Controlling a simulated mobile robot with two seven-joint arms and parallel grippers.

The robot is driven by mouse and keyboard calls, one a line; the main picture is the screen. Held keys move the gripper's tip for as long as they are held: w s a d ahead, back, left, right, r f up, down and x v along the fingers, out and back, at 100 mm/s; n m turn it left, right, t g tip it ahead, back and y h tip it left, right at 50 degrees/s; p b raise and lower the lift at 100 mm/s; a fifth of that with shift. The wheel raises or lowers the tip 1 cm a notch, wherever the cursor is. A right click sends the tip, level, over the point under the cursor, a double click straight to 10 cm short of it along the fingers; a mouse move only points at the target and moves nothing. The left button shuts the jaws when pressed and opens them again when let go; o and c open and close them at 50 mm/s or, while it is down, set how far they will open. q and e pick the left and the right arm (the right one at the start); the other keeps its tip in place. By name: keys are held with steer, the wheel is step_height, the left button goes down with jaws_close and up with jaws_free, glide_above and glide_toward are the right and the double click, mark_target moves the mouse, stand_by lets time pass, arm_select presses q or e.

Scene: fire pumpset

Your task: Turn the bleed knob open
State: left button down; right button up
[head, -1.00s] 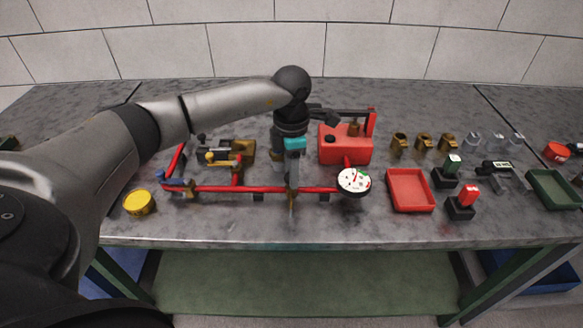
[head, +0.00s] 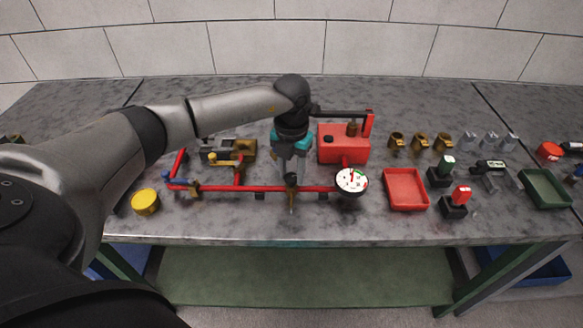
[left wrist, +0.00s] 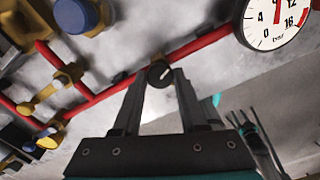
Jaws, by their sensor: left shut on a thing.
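The bleed knob (left wrist: 159,75) is a small round black knob with a pale mark. It sits on a brass fitting on the red pipe (head: 225,188), and it also shows in the head view (head: 291,179). My left gripper (head: 291,176) points down over it from above. In the left wrist view the two fingertips of the left gripper (left wrist: 160,79) lie on either side of the knob, closed on it. The knob's lower sides are partly hidden by the fingers.
A round white gauge (head: 351,181) stands right of the knob, and a red tank (head: 343,148) behind it. A yellow-handled valve (head: 222,158) and a blue-handled valve (head: 175,182) are on the left. A red tray (head: 405,188) lies right of the gauge.

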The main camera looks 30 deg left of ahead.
mark_target(292, 177)
arm_select(q)
steer(key=shift+r+n+p, duration=0.1)
steer(key=shift+n+p, duration=0.2)
steer(key=shift+n, duration=0.6)
steer(key=shift+c, duration=2.2)
jaws_free()
step_height(292, 177, up, 15)
steer(key=shift+p, duration=0.35)
